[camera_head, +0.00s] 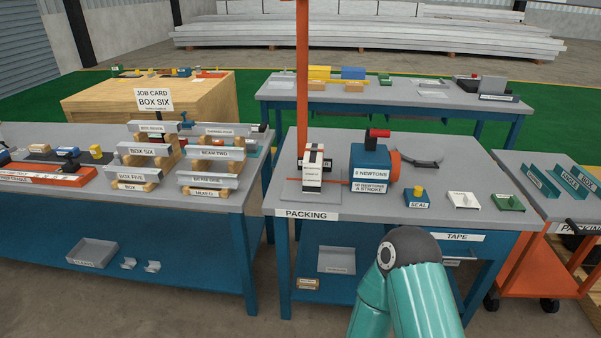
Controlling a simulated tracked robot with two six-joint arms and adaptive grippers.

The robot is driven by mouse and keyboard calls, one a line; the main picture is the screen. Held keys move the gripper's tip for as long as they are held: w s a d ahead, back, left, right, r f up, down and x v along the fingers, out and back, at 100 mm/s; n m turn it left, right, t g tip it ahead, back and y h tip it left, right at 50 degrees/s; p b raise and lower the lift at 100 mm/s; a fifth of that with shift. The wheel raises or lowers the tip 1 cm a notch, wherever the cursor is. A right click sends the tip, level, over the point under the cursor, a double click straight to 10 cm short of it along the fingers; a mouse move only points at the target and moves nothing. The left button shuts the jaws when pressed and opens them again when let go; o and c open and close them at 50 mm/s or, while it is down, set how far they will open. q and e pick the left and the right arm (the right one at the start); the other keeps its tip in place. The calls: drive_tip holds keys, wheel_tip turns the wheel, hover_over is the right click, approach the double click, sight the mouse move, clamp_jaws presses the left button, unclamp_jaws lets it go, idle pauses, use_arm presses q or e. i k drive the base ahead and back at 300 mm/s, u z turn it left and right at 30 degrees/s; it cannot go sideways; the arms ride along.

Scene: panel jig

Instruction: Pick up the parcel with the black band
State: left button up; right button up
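A small white parcel (313,160) with dark bands and print stands upright on the packing table (450,183), on a thin grey plate (293,191). It is left of the blue machine. Its print is too small to read. Part of one of my arms shows at the bottom centre, in front of the packing table, ending in a dark rounded joint. Neither gripper is in view.
A blue machine (368,165) with an orange side stands right of the parcel. An orange post (302,80) rises beside it. A yellow-topped seal block (417,196) and small white and green items lie further right.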

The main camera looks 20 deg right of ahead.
sight(313, 160)
drive_tip(key=u, duration=0.15)
drive_tip(key=i, duration=1.25)
drive_tip(key=z, duration=0.6)
